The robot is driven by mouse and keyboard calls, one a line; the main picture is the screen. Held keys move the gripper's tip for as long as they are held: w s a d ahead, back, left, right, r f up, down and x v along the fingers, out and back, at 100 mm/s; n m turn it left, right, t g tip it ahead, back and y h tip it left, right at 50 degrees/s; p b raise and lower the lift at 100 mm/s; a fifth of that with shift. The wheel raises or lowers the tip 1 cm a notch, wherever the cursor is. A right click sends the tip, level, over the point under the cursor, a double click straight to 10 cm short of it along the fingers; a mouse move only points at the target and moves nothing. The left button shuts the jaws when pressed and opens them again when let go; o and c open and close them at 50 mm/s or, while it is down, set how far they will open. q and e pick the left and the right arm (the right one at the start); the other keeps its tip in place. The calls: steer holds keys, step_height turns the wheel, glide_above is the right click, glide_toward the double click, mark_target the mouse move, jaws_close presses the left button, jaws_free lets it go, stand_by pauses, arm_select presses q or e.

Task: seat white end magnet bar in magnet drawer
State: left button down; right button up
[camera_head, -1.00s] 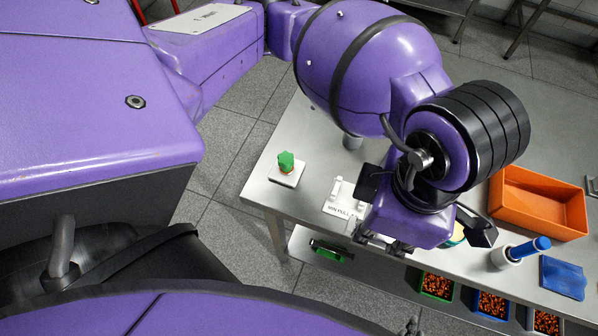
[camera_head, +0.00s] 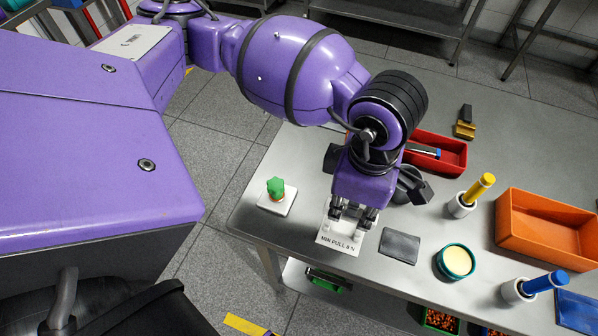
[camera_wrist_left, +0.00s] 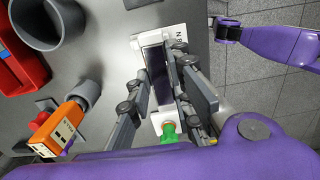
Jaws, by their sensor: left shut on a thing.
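My left gripper (camera_head: 353,212) is over the white fixture (camera_head: 338,243) labelled "MIN PULL 8 N". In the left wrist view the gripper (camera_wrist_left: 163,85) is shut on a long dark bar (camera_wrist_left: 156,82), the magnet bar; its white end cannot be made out. The bar's far end is near the fixture's white block (camera_wrist_left: 150,38); I cannot tell whether they touch. In the head view the fingers hide the bar. I cannot identify the magnet drawer. My right arm's dark end (camera_wrist_left: 226,30) shows beyond the table edge, its jaws unclear.
A green object on a white base (camera_head: 277,203) stands left of the fixture. To the right are a grey pad (camera_head: 400,246), a teal-rimmed cup (camera_head: 456,262), yellow- and blue-handled tools in holders, a red tray (camera_head: 452,168) and an orange bin (camera_head: 545,240).

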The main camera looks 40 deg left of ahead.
mark_target(350, 206)
arm_select(q)
steer(key=shift+w+a+f, duration=0.2)
steer(key=shift+a+f, duration=0.05)
steer(key=shift+f, duration=0.25)
steer(key=shift+w+a+f, duration=0.1)
steer(key=shift+w+f, duration=0.05)
steer(key=shift+f, duration=0.65)
steer(key=shift+w+a+f, duration=0.1)
steer(key=shift+f, duration=0.65)
steer(key=shift+d+f, duration=0.1)
steer(key=shift+f, duration=0.2)
steer(key=c, duration=1.6)
jaws_free()
steer(key=shift+r, duration=0.1)
step_height(350, 206, up, 8)
steer(key=shift+s, duration=0.1)
